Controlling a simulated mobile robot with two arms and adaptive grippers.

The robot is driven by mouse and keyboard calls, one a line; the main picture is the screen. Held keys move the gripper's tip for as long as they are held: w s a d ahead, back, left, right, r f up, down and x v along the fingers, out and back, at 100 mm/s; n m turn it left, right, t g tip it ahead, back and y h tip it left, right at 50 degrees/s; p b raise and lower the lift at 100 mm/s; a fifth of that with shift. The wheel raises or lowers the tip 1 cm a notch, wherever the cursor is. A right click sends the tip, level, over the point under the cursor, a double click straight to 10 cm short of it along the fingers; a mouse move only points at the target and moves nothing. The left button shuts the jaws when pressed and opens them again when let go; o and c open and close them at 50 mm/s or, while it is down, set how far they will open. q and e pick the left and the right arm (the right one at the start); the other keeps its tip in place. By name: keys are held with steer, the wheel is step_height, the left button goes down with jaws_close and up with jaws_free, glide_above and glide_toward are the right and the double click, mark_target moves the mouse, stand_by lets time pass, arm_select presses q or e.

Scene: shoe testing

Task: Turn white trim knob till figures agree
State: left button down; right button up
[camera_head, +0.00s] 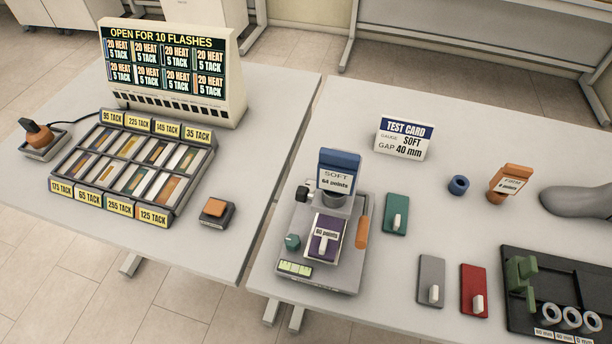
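A grey gauge device (340,278) stands on the right table. Its blue head (340,160) carries a card reading "SOFT" and what looks like "64 points". Below it, a purple block (312,254) with a white peg (323,244) sits on the device; its label seems to read "60 points". A teal knob (292,242), a small green display (295,268) and an orange handle (362,232) are on the device. The display's figures are too small to read. I cannot make out for certain which part is a white trim knob. Neither gripper is in view.
A test card (404,139) reads "SOFT", "GAP 40 mm". Teal (396,214), grey (431,280) and red (474,290) blocks with white pegs lie right of the device. A black tray (552,262) holds rings. The left table bears a display board (172,72) and sample rack (186,205).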

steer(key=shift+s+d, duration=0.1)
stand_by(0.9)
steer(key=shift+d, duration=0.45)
